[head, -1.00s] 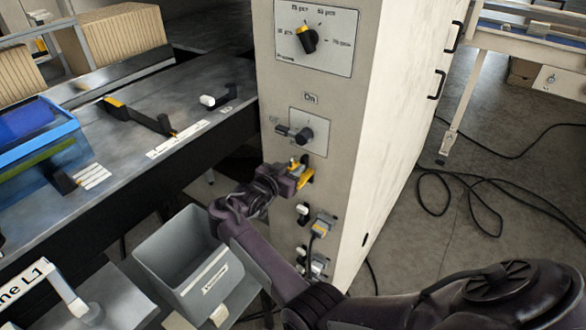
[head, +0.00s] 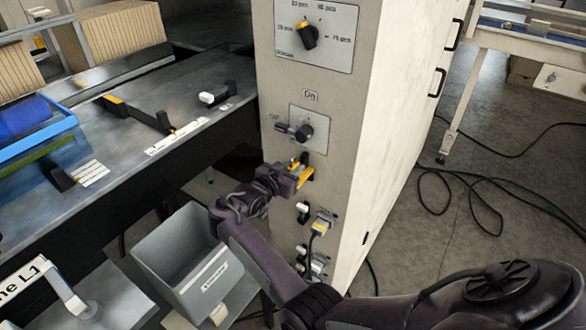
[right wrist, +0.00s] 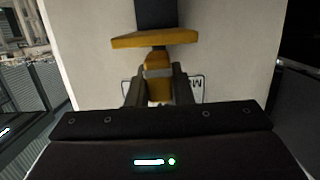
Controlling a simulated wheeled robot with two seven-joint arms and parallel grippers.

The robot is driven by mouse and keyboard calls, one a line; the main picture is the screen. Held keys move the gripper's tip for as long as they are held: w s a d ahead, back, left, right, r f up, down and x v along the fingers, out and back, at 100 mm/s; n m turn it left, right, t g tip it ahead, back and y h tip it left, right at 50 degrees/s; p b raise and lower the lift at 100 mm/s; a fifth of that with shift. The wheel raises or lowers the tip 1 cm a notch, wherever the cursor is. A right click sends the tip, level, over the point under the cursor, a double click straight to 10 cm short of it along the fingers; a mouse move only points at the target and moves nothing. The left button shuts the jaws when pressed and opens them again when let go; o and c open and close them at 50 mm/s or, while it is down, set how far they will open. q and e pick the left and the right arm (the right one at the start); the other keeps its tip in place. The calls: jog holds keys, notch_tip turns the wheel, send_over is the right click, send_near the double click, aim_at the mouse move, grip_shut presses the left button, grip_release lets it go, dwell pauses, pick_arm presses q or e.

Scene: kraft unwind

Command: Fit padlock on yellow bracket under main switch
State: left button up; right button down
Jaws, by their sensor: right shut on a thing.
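The yellow bracket (head: 307,175) sticks out from the grey cabinet front below the main switch (head: 305,133), whose plate is marked "On". In the right wrist view the bracket (right wrist: 155,39) is a yellow plate across the top middle. My right gripper (head: 295,172) is at the bracket. Its fingers are shut on the padlock (right wrist: 158,64), a yellow body with a grey band, directly below the bracket. A short dark piece shows between padlock and bracket; I cannot tell whether the shackle passes through the bracket. My left gripper is not in view.
Below the bracket are plugs and sockets (head: 320,224) on the cabinet (head: 350,200). A rotary selector (head: 308,36) is above the switch. A grey bin (head: 190,262) stands at lower left, beside a dark workbench (head: 120,110). Black cable (head: 470,190) lies on the floor at right.

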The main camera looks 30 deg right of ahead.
jog(key=shift+f, duration=0.25)
dwell(0.8)
jog(key=c, duration=1.2)
grip_release()
notch_tip(320, 180, up, 20)
jog(key=b, duration=0.1)
